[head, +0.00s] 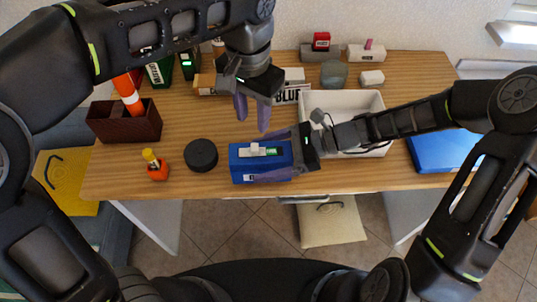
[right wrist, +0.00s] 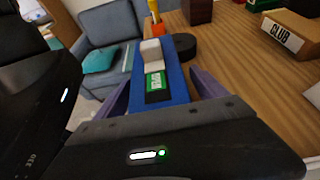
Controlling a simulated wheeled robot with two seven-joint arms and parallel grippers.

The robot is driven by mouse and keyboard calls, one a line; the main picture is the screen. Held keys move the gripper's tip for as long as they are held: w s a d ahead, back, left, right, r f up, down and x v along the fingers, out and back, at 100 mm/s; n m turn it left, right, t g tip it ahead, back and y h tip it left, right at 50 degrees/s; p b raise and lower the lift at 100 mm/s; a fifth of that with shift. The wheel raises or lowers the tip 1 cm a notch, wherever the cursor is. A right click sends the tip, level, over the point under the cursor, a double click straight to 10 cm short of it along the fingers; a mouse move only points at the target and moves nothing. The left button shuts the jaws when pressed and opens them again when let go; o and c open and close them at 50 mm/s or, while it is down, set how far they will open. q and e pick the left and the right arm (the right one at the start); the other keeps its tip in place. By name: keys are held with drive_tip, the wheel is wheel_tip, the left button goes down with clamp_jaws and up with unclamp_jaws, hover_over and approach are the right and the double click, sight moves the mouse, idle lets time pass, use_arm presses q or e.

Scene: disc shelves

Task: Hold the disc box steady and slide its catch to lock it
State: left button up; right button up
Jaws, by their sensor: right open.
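The blue disc box (head: 240,163) lies on the wooden table near its front edge. A white catch (head: 256,150) sits on its top beside a green strip; in the right wrist view the white catch (right wrist: 151,55) stands beyond a green label (right wrist: 154,82) whose word I cannot read surely. My right gripper (head: 262,158) is open, with its purple fingers along the two long sides of the box (right wrist: 177,85); I cannot tell whether they touch it. My left gripper (head: 252,113) is open and empty above and behind the box, fingers pointing down.
A black round puck (head: 201,155) and an orange bottle (head: 157,169) stand left of the box. A white tray (head: 372,98) lies under my right forearm. A brown holder (head: 125,121) is far left, a blue case (head: 440,152) far right.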

drive_tip(key=shift+c, duration=0.4)
drive_tip(key=c, duration=1.5)
use_arm(q)
drive_tip(key=shift+c, duration=1)
use_arm(e)
drive_tip(key=shift+c, duration=0.5)
use_arm(q)
drive_tip(key=shift+a+f, duration=0.2)
drive_tip(key=shift+c, duration=0.7)
drive_tip(key=a+f+n+g+h, duration=0.1)
drive_tip(key=a+f+n, duration=0.1)
drive_tip(key=s+a+f+n+g+h, duration=0.1)
drive_tip(key=a+f+n+g, duration=0.1)
drive_tip(key=n, duration=0.1)
drive_tip(key=shift+s+a+f, duration=0.1)
drive_tip(key=shift+a+f, duration=0.1)
drive_tip(key=shift+a, duration=0.15)
clamp_jaws()
drive_tip(key=a+f+n+t+h, duration=0.3)
drive_tip(key=a+n+h, duration=0.9)
drive_tip(key=n, duration=0.8)
drive_tip(key=shift+w+a+f+n+h, duration=0.2)
drive_tip(key=shift+w+a+n+h, duration=0.1)
drive_tip(key=shift+w+a+n, duration=0.1)
